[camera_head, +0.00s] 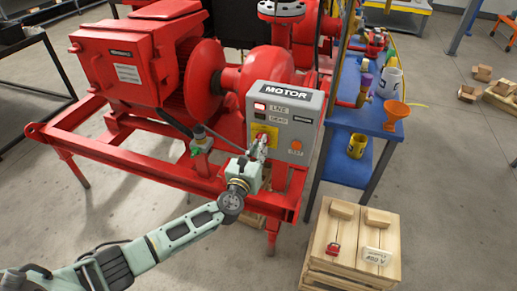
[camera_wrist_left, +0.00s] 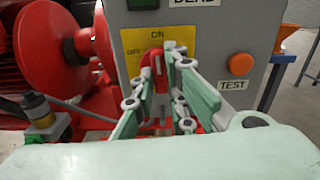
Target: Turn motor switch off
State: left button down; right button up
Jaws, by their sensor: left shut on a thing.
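The grey motor control box (camera_head: 305,115) is mounted at the front of the red pump skid. Its yellow switch plate (camera_wrist_left: 133,40) reads ON at the top and OFF at the left. The red switch handle (camera_wrist_left: 155,60) stands roughly upright, its top near the ON mark. My left gripper (camera_head: 262,145) reaches the plate from the front and is shut on the red handle, which shows between the fingers (camera_wrist_left: 165,88) in the left wrist view. The fingers hide the handle's lower part. The LIVE lamp (camera_head: 260,107) looks lit; the DEAD lamp (camera_head: 260,116) looks dark. My right gripper is not in view.
An orange TEST button (camera_wrist_left: 241,64) sits right of the switch. A green-and-brass valve (camera_head: 201,141) is close on the left. Red skid rails (camera_head: 130,150) run below the box. A blue shelf (camera_head: 345,170) and wooden crate (camera_head: 345,235) stand to the right.

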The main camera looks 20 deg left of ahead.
pick_arm(q)
jog(key=n+b, duration=0.7)
jog(key=n, duration=1)
jog(key=shift+d, duration=0.15)
dwell(0.6)
jog(key=c, duration=1.8)
grip_release()
jog(key=shift+r, duration=0.1)
jog(key=shift+o, duration=0.2)
jog(key=s, duration=1.2)
jog(key=shift+a, duration=0.2)
